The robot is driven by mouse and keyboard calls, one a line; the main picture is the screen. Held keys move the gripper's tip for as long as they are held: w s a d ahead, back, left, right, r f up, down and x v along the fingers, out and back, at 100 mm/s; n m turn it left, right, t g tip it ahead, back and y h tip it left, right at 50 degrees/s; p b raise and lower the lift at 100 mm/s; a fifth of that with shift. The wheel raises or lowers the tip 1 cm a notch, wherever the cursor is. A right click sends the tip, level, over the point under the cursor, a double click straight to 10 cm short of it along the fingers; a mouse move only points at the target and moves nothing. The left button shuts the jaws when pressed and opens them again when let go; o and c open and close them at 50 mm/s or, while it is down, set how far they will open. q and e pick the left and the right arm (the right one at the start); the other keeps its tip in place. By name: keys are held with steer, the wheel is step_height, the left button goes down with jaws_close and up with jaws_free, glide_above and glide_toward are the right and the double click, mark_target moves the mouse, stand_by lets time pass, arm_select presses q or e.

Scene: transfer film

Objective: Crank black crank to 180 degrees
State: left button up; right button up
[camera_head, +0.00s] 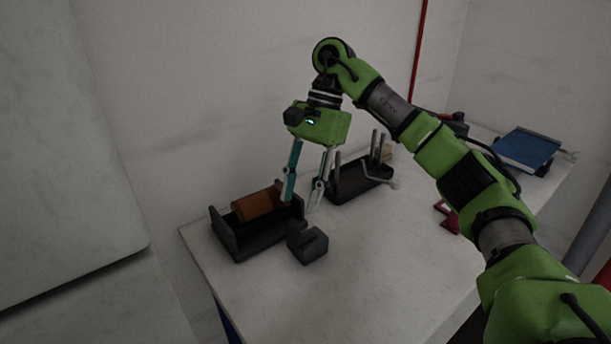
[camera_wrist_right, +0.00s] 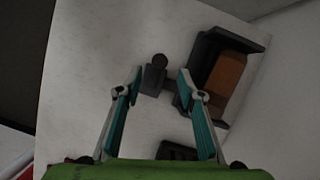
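A black holder (camera_head: 242,239) with an orange-brown roller (camera_head: 258,204) stands near the left edge of the white table. Its dark crank (camera_head: 312,247) is at its right side and has a block-shaped arm with a short upright knob. My right gripper (camera_head: 301,203) is open and empty, pointing down above the crank side of the holder. In the right wrist view the crank (camera_wrist_right: 153,80) shows between the two spread fingertips, apart from both. The holder and roller (camera_wrist_right: 228,75) show to the right of the fingers. My left gripper is not in view.
A second black tray (camera_head: 345,190) with grey posts and a pale handle stands behind, to the right. A magenta object (camera_head: 448,217) and a blue slab (camera_head: 527,148) are further right. The front of the table (camera_head: 370,290) is clear.

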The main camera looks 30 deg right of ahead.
steer(key=shift+v, duration=2.05)
